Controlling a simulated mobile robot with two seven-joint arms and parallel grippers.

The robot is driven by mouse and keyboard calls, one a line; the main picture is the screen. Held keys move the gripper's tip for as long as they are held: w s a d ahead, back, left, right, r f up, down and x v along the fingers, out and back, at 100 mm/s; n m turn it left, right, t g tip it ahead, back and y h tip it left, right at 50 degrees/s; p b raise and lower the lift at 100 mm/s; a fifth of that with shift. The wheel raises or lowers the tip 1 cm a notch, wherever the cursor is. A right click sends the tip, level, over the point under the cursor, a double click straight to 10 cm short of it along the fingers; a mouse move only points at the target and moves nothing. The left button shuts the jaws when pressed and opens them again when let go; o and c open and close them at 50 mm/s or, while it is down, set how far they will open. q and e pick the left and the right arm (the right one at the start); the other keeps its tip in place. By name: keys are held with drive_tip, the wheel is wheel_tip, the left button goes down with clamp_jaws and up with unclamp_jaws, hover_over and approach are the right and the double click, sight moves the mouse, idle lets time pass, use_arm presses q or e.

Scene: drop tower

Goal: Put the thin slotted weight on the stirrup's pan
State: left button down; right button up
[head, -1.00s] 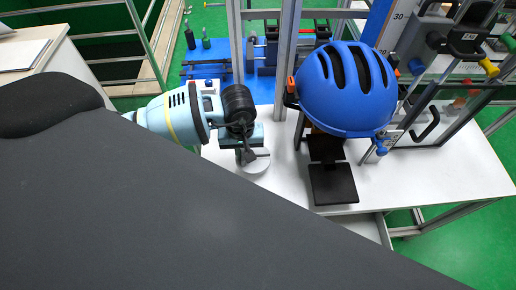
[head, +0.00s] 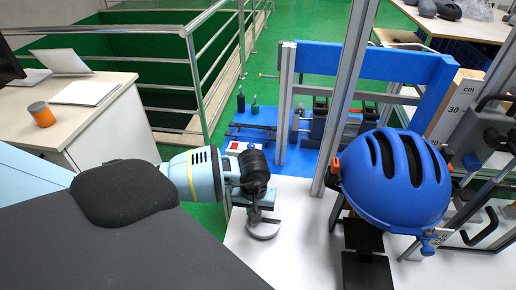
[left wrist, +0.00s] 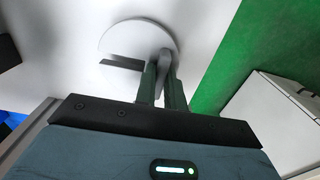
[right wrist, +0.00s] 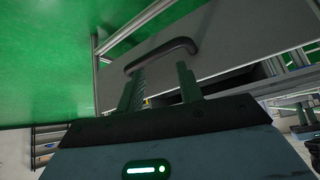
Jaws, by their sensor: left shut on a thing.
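The thin slotted weight appears to be the pale grey disc (head: 263,231) under my left gripper (head: 260,203), above or on the white table; I cannot tell which. In the left wrist view the disc (left wrist: 125,38) has a dark slot and an upright grey tab. My left gripper (left wrist: 163,78) is shut on that tab. My right gripper (right wrist: 160,90) shows only in its wrist view; its fingers are apart with nothing between them, in front of a dark bar handle. I cannot make out the stirrup or its pan in these views.
A blue helmet (head: 397,180) sits on a black stand right of my left gripper. Metal uprights (head: 345,95) and a blue frame (head: 372,62) stand behind. A desk with an orange cup (head: 41,114) is at the left. The white table (head: 305,245) is bare between gripper and helmet.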

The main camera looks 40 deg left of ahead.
use_arm(q)
drive_tip(key=shift+f, duration=0.8)
drive_tip(key=c, duration=1.9)
unclamp_jaws()
drive_tip(key=shift+f+b, duration=0.15)
drive_tip(key=shift+b, duration=0.15)
drive_tip(key=shift+c, duration=0.2)
drive_tip(key=o, duration=0.5)
drive_tip(key=shift+c, duration=0.2)
wheel_tip(320, 180, up, 12)
drive_tip(key=shift+o, duration=0.4)
drive_tip(key=shift+r, duration=0.2)
